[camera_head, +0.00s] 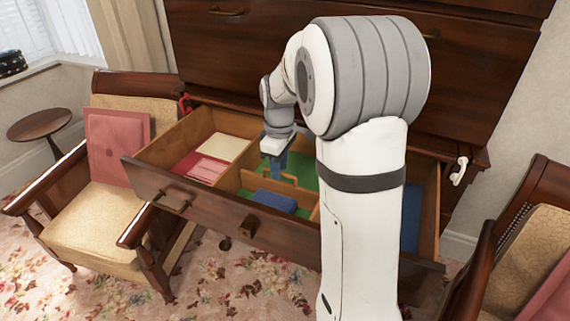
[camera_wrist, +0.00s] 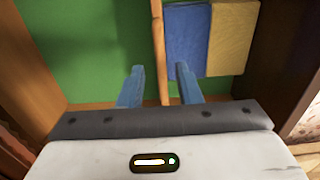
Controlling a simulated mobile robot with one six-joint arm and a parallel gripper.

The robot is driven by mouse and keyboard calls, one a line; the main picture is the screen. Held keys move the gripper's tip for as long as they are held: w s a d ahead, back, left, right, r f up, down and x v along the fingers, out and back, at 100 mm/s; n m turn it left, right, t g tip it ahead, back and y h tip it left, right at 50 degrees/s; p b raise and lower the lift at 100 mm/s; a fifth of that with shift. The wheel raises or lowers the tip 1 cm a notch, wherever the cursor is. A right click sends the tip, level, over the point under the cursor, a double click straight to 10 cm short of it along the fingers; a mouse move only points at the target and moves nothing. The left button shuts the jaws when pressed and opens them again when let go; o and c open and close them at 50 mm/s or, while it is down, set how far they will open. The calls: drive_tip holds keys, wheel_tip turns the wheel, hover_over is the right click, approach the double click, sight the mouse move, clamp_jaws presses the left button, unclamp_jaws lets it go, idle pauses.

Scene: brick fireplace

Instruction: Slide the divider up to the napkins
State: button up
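In the wrist view a thin wooden divider (camera_wrist: 158,45) runs between the two blue fingers of my gripper (camera_wrist: 160,86). The gripper is open, with a finger on each side of the divider and gaps visible. Folded napkins, blue (camera_wrist: 187,40) and yellow (camera_wrist: 232,38), lie right of the divider, very close to it; I cannot tell if they touch. Bare green drawer floor (camera_wrist: 85,50) lies to its left. In the head view my gripper (camera_head: 274,165) reaches down into the open drawer (camera_head: 195,200). My arm hides part of the drawer's right side.
The drawer's left section holds a cream item (camera_head: 217,146) and red items (camera_head: 205,169). A blue folded item (camera_head: 275,201) lies near the front. A cushioned armchair (camera_head: 90,215) stands at left, another chair (camera_head: 535,260) at right. Wooden drawer walls closely surround my gripper.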

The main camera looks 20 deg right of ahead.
drive_tip(key=shift+r+p, duration=0.3)
drive_tip(key=shift+r, duration=3.6)
drive_tip(key=s+a+m+t+p, duration=0.1)
drive_tip(key=s+a+m, duration=0.2)
drive_tip(key=s, duration=0.8)
drive_tip(key=s+a+m+t+p, duration=0.1)
drive_tip(key=s+a+m+p, duration=0.1)
drive_tip(key=s+m, duration=0.4)
drive_tip(key=s, duration=0.5)
drive_tip(key=shift+s+a+r+t, duration=0.15)
drive_tip(key=shift+s+a+t, duration=0.15)
drive_tip(key=shift+a, duration=0.1)
drive_tip(key=shift+w, duration=0.1)
drive_tip(key=shift+c, duration=0.5)
